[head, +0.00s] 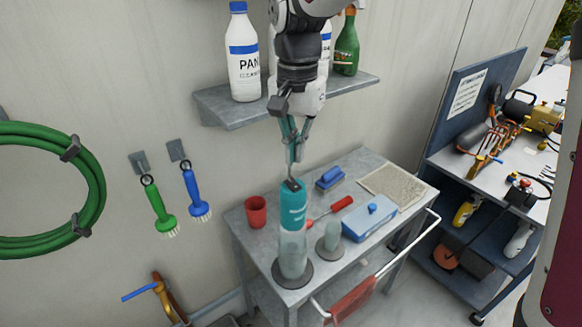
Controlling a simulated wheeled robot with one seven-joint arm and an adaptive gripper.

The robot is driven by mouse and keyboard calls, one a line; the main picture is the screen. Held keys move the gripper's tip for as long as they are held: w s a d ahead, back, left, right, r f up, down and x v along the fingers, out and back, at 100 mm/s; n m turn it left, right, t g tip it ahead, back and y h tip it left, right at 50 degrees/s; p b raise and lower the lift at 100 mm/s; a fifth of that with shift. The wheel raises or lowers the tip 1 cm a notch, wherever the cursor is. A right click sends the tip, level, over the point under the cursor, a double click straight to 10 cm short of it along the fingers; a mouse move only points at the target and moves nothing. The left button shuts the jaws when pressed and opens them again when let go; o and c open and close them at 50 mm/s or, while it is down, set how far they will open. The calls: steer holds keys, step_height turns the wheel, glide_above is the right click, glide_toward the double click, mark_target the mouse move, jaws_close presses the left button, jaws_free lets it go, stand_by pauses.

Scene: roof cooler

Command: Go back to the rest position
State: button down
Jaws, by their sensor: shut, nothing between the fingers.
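My gripper (293,180) hangs fingers-down over the grey cart, below the wall shelf. Its fingers are shut with nothing between them. The fingertips are just above or in front of the top of a teal-and-clear cylinder (293,208); I cannot tell whether they touch it. That cylinder stands upright on a dark round base (306,276) at the cart's front left corner. My arm comes down from the top of the view, in front of the shelf.
On the cart (341,278) are a red cup (256,211), a small clear glass (332,236), a red-handled tool (342,203), a blue brush (329,178) and a blue box (368,225). The shelf (222,108) holds a white bottle (243,60) and a green bottle (346,48) close to my arm.

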stand_by(0.3)
steer(key=s+d+r+n+t+b, duration=0.2)
steer(key=s+d+r, duration=0.3)
steer(key=d, duration=0.4)
steer(key=s+d+f+n+t+b, duration=0.2)
steer(key=s+d+f+n+t, duration=0.1)
steer(key=s+d, duration=0.4)
steer(key=s, duration=0.3)
steer(key=shift+s+f+t, duration=0.3)
steer(key=shift+s+f, duration=0.1)
steer(key=shift+d, duration=0.1)
